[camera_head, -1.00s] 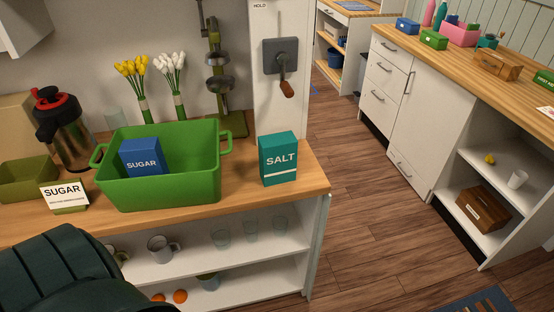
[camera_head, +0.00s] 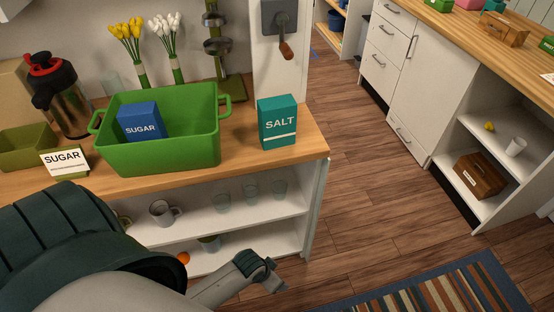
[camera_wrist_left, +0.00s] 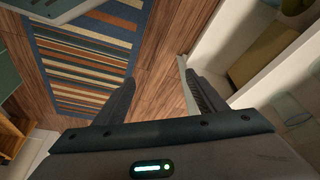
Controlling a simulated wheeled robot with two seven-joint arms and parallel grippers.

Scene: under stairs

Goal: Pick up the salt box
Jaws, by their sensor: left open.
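The salt box (camera_head: 277,122) is teal with a white "SALT" label. It stands upright on the wooden counter (camera_head: 300,150), near its right end, to the right of the green bin. My left arm comes in from the lower left in the head view, and its lower part shows in front of the shelves, below the counter. In the left wrist view my left gripper (camera_wrist_left: 160,95) has its two fingers apart with nothing between them, over the floor and rug beside the shelf unit. The salt box is not in the wrist view. My right gripper is not in view.
A green bin (camera_head: 160,160) holding a blue sugar box (camera_head: 140,122) stands left of the salt box. A sugar sign (camera_head: 64,163) stands on the counter's left. Shelves below hold a mug (camera_head: 162,212) and glasses. A striped rug (camera_head: 440,290) lies on open wooden floor to the right.

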